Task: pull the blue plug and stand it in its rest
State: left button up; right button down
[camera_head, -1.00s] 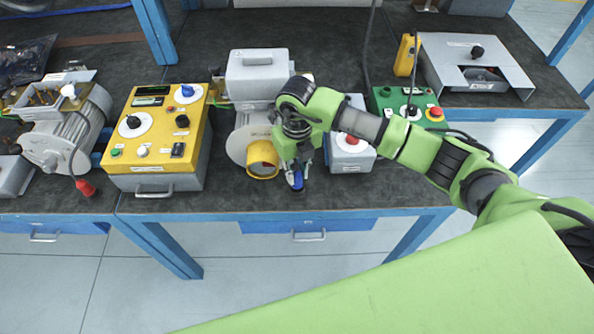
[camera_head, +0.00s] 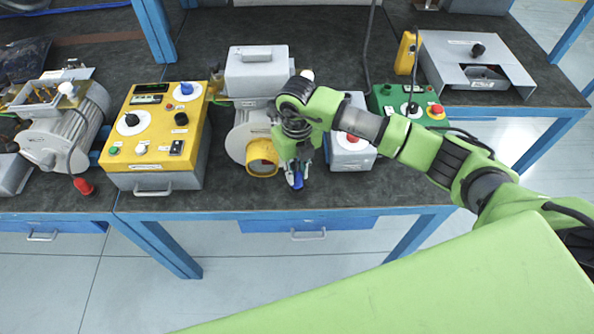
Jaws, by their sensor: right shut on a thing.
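My right gripper (camera_head: 298,180) reaches down at the middle of the bench, just right of the blower's yellow outlet ring (camera_head: 262,158). It is shut on the blue plug (camera_head: 297,184), of which only a small blue part shows between the fingers. The gripper and wrist cover the rest of the plug, and I cannot tell whether it touches the bench. The plug's rest cannot be made out. My left gripper is not in view.
The grey blower (camera_head: 243,140) stands left of my gripper. A grey box with a red knob (camera_head: 352,145) stands close on the right. A yellow control box (camera_head: 158,135) is further left. Bare dark bench top (camera_head: 225,195) lies in front, ending at the blue front edge.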

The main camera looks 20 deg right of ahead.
jog(key=shift+f, duration=0.3)
jog(key=c, duration=1.8)
grip_release()
jog(key=shift+r, duration=0.1)
notch_tip(320, 180, up, 12)
